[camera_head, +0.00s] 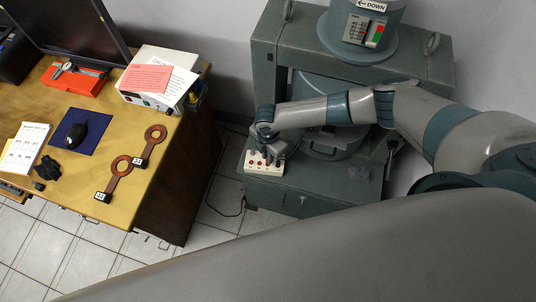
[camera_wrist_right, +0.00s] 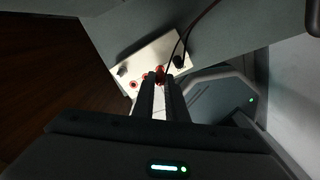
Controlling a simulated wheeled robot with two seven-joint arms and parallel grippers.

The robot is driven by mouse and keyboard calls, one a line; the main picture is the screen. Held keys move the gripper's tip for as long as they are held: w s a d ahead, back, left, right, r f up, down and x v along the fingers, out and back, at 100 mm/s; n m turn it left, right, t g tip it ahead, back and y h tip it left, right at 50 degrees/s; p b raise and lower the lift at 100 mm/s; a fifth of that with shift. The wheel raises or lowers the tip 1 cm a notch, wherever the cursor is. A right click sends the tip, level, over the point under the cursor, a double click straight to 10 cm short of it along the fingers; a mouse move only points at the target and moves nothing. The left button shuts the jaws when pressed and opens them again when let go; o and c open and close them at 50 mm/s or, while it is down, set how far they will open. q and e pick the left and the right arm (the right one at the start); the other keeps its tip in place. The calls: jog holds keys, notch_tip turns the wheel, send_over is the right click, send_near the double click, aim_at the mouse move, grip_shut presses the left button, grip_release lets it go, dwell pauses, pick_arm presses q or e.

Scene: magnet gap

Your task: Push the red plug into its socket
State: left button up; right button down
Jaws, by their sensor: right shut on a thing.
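My right gripper (camera_head: 266,143) reaches down over a small white socket box (camera_head: 251,166) on the green-grey cabinet. In the right wrist view, its fingertips (camera_wrist_right: 160,84) are shut on the red plug (camera_wrist_right: 161,74), right at the box. A black plug (camera_wrist_right: 180,62) with a dark cable is on the box to the right. My left gripper is not in view.
The green-grey cabinet (camera_head: 330,185) carries a large round housing behind my right arm. A wooden desk (camera_head: 85,205) at the left holds a mouse pad (camera_head: 72,143), brown ring-shaped pieces (camera_head: 121,165) and papers. A black cable hangs to the tiled floor between desk and cabinet.

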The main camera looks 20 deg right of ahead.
jog(key=shift+f+b, duration=0.8)
jog(key=shift+f, duration=0.3)
jog(key=c, duration=1.7)
grip_release()
jog(key=shift+r, duration=0.1)
jog(key=shift+r, duration=0.1)
notch_tip(320, 180, up, 17)
jog(key=b, duration=0.3)
jog(key=shift+r, duration=0.1)
